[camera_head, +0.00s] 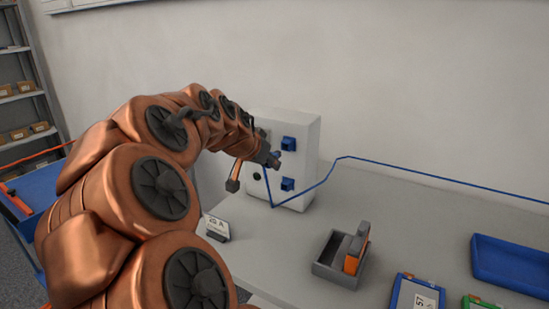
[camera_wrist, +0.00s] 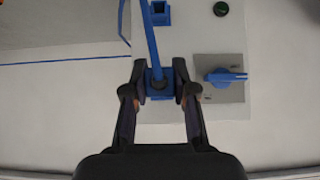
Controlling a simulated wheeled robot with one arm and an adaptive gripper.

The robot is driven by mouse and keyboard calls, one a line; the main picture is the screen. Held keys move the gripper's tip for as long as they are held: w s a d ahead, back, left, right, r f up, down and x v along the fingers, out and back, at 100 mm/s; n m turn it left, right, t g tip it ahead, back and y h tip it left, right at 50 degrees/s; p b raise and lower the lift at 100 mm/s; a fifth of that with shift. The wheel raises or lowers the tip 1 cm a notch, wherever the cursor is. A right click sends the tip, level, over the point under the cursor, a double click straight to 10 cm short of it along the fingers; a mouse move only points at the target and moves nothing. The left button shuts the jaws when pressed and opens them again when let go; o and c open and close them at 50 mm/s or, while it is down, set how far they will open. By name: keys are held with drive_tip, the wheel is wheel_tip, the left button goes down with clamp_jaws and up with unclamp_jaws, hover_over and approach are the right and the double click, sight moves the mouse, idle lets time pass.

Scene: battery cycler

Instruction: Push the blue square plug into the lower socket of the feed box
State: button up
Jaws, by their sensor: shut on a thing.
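My gripper (camera_head: 268,158) is in front of the white feed box (camera_head: 306,135). Its fingers are shut on the blue square plug (camera_wrist: 158,86), which also has a blue cable (camera_wrist: 151,38) attached. In the head view the upper blue socket (camera_head: 288,143) and the lower blue socket (camera_head: 287,184) show on the box. The plug is nearer the upper socket's height and appears apart from the box. The wrist view seems upside down; one socket (camera_wrist: 159,13) is visible at its top, and the plug covers what lies behind it.
A rotary switch with a blue handle (camera_wrist: 225,77) and a dark green button (camera_wrist: 221,9) are on the box. The cable runs across the table (camera_head: 270,255) and along the wall. A small sign (camera_head: 217,228), a grey holder (camera_head: 333,272) and a blue tray (camera_head: 510,265) stand on the table.

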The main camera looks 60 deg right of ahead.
drive_tip(key=a+f+b, duration=0.1)
drive_tip(key=f+b, duration=0.3)
drive_tip(key=b, duration=0.2)
drive_tip(key=a+f+b, duration=0.1)
drive_tip(key=f+b, duration=0.4)
drive_tip(key=b, duration=0.2)
drive_tip(key=a+f+b, duration=0.1)
drive_tip(key=f+b, duration=0.3)
drive_tip(key=b, duration=0.3)
drive_tip(key=shift+a+f, duration=0.15)
drive_tip(key=shift+a, duration=0.05)
drive_tip(key=d+p, duration=0.1)
drive_tip(key=d, duration=0.5)
drive_tip(key=shift+p, duration=0.3)
drive_tip(key=shift+p, duration=0.45)
idle(1.0)
drive_tip(key=shift+w+d+p, duration=0.1)
drive_tip(key=shift+d+p, duration=0.65)
drive_tip(key=shift+d, duration=0.6)
idle(2.1)
